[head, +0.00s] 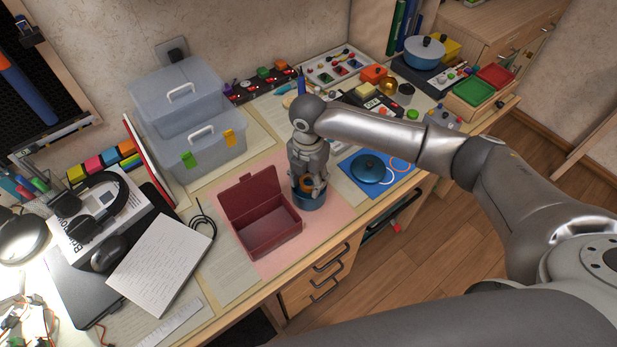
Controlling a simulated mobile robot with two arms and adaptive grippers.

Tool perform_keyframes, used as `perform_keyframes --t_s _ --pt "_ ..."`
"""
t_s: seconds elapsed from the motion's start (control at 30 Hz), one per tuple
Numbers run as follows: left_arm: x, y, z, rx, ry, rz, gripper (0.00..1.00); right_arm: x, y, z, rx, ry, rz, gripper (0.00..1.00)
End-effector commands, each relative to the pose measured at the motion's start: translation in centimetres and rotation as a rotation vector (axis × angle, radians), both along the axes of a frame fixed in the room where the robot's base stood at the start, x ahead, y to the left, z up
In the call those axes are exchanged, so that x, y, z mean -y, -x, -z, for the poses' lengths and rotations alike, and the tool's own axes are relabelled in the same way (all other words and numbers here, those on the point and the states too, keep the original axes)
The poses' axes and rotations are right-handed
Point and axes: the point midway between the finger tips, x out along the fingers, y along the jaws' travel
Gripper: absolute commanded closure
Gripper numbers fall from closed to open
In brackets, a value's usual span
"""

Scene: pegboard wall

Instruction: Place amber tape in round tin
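The amber tape (306,184) is a small orange roll between the fingers of my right gripper (308,187). The gripper points down, with its fingers closed around the tape at the mouth of the round tin. The round tin (310,203) is blue and open, and stands on the pink mat just right of the red box. The fingers hide much of the tin's opening, so I cannot tell how deep the tape sits. My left gripper is not in view.
An open dark red box (270,229) stands close to the tin's left. Stacked clear bins (207,148) stand behind. A notepad (160,262) and headphones (97,207) lie at the left. The desk's front edge, with drawers (322,279), is near the tin.

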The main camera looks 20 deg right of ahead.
Motion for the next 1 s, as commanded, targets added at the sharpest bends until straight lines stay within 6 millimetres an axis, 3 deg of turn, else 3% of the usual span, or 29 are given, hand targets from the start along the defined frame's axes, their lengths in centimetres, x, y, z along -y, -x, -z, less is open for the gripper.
perform_keyframes --t_s 0.1,0.53,0.67,1.0 --pt "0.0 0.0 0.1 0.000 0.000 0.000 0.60 0.0 0.3 0.4 -0.007 0.002 -0.001 0.35" --pt "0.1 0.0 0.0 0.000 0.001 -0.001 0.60 0.0 0.2 -0.2 -0.005 0.002 -0.001 0.35" --pt "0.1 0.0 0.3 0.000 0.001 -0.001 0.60 0.0 0.1 -1.9 -0.001 0.000 0.000 0.35" --pt "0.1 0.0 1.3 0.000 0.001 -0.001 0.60 -0.1 0.1 -9.4 -0.001 -0.001 -0.001 0.35"
